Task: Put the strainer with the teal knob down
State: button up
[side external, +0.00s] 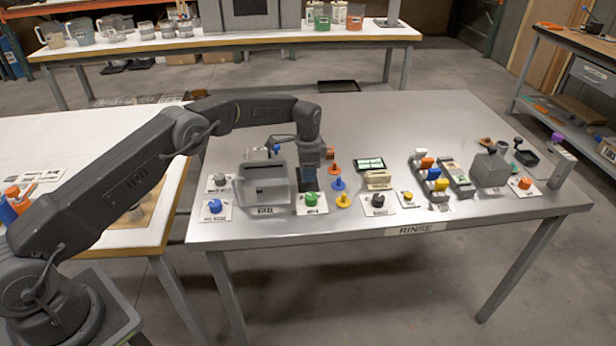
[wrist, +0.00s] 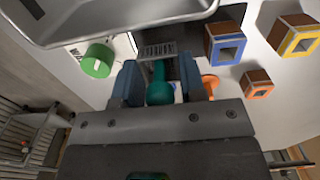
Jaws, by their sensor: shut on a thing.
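In the wrist view the teal knob (wrist: 160,93) sits between the two blue fingers of my gripper (wrist: 159,80), which is shut on it. In the side view my gripper (side external: 309,180) points down, low over the steel table (side external: 420,270), just right of a grey box-shaped unit (side external: 263,188). The strainer itself is hidden there by my gripper. I cannot tell whether it touches the table.
A green knob (side external: 311,198) on a white card is close in front of my gripper. Orange (side external: 334,169), blue (side external: 339,184) and yellow (side external: 343,200) pieces stand close on its right.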

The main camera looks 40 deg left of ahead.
jog(key=shift+f, duration=1.2)
jog(key=shift+f, duration=0.1)
jog(key=o, duration=0.9)
notch_tip(320, 180, up, 12)
jog(key=shift+r, duration=0.25)
